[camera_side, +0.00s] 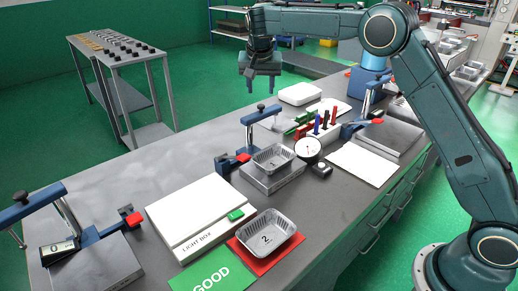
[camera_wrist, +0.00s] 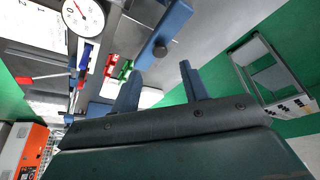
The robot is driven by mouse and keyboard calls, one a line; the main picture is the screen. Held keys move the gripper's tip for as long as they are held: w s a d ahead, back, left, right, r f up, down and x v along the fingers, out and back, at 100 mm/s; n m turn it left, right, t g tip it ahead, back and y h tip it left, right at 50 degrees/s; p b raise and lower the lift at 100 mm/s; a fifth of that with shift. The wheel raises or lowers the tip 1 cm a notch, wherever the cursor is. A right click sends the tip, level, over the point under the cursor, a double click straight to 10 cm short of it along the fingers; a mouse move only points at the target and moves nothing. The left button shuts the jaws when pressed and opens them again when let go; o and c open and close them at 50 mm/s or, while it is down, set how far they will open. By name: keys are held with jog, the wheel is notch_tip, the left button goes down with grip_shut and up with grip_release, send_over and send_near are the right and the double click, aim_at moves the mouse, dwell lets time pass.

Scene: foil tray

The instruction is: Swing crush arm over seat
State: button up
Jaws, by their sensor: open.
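My gripper (camera_side: 261,86) is open and empty, high above the back of the bench. Its two blue fingers also show apart in the wrist view (camera_wrist: 158,82). Below it, a blue arm with a black knob (camera_side: 262,109) stands behind a metal block seat (camera_side: 276,181). A foil tray (camera_side: 273,158) sits on that block. In the wrist view, a blue bar with a dark knob (camera_wrist: 160,48) lies beyond the fingers, apart from them. Similar blue arms stand at the left (camera_side: 38,205) and right (camera_side: 372,84); I cannot tell which is the crush arm.
A dial gauge (camera_side: 308,150) stands right of the middle block. Red-handled clamps (camera_side: 240,159) flank the stations. The air around my gripper looks clear.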

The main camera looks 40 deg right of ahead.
aim_at(261, 106)
jog(key=shift+x, duration=3.3)
jog(key=shift+c, duration=0.5)
grip_shut()
